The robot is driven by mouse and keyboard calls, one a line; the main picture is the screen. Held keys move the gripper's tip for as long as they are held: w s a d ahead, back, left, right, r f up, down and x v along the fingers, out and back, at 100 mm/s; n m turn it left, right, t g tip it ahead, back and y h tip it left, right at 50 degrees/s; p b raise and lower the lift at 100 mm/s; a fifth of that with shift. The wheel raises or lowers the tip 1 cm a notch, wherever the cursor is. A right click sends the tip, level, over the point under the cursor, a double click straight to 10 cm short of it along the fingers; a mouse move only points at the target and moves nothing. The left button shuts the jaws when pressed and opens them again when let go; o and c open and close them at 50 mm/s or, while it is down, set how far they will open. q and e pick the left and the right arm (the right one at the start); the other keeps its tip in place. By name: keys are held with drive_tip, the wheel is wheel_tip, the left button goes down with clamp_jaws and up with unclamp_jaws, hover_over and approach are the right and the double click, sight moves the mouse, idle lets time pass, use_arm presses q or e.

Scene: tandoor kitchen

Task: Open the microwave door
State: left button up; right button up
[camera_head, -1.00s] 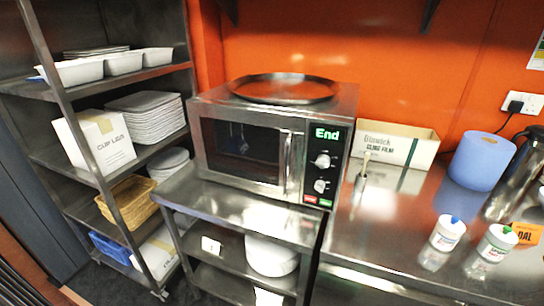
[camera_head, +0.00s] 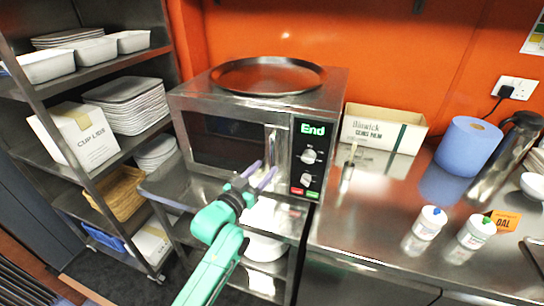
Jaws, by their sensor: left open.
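The microwave (camera_head: 232,101) stands on a steel shelf unit, and its door (camera_head: 222,145) is shut. Its display reads "End" in green. A vertical silver handle (camera_head: 272,147) runs along the door's right side, beside the control panel (camera_head: 308,158). My left gripper (camera_head: 260,174), on a green arm with purple fingers, is open in front of the lower end of the handle. I cannot tell whether the fingers touch the handle. My right gripper is not in view.
A round metal tray (camera_head: 268,76) lies on top of the microwave. A loaded rack (camera_head: 150,208) stands to the left.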

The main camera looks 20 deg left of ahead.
sight(270, 163)
use_arm(q)
drive_tip(key=x, duration=0.5)
drive_tip(key=shift+w+p, duration=0.1)
drive_tip(key=shift+p, duration=0.25)
clamp_jaws()
idle(0.9)
